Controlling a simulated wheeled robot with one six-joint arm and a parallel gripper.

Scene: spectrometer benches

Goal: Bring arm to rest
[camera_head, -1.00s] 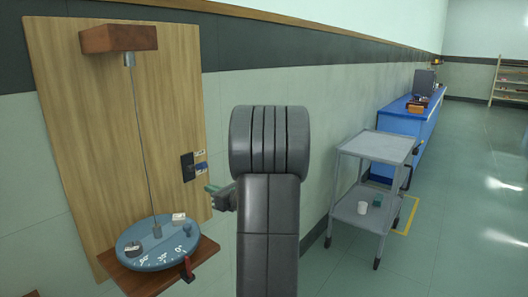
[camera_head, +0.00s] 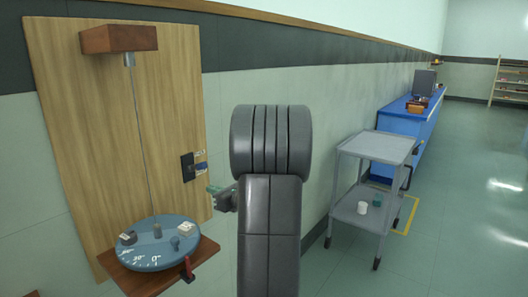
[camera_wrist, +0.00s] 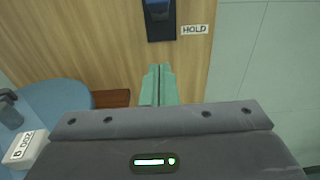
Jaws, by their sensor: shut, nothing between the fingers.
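My gripper (camera_wrist: 158,85) is shut and empty, its green fingers pressed together. In the head view my gripper (camera_head: 214,189) shows at the left of my dark arm, in front of the wooden board (camera_head: 70,120). In the wrist view its fingertips point at the board, below a black plate with a blue switch (camera_wrist: 158,12) and a HOLD label (camera_wrist: 194,29). The gripper is apart from the switch. My arm hides part of the wall behind it.
A blue round dial table (camera_head: 150,258) with small blocks sits on a wooden shelf (camera_head: 205,250) at left. Floor at right is clear.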

